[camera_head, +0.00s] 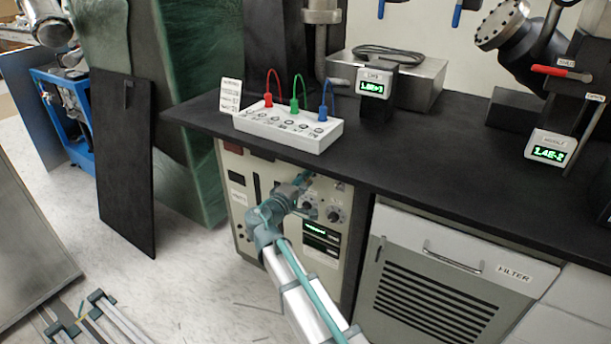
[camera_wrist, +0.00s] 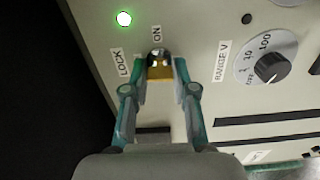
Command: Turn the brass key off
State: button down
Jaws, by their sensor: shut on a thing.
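The brass key (camera_wrist: 159,73) shows in the wrist view in a round lock on a cream instrument panel (camera_wrist: 210,30). My gripper (camera_wrist: 160,80) has its two teal fingers shut on the key, one on each side. A "LOCK" label (camera_wrist: 121,63) is left of the key and an "ON" label (camera_wrist: 157,34) is above it. A green light (camera_wrist: 124,19) glows at the upper left of the panel. In the head view my gripper (camera_head: 303,180) is at the upper front of the instrument, and the key is hidden there.
A "RANGE V" dial (camera_wrist: 265,65) is right of the key. The dark bench top (camera_head: 420,165) overhangs the instrument front (camera_head: 236,205). A white box with coloured leads (camera_head: 287,129) stands on the bench. A "FILTER" cabinet (camera_head: 440,275) is to the right.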

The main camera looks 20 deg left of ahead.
jog(key=shift+n, duration=0.5)
jog(key=c, duration=0.9)
grip_release()
jog(key=v, duration=1.2)
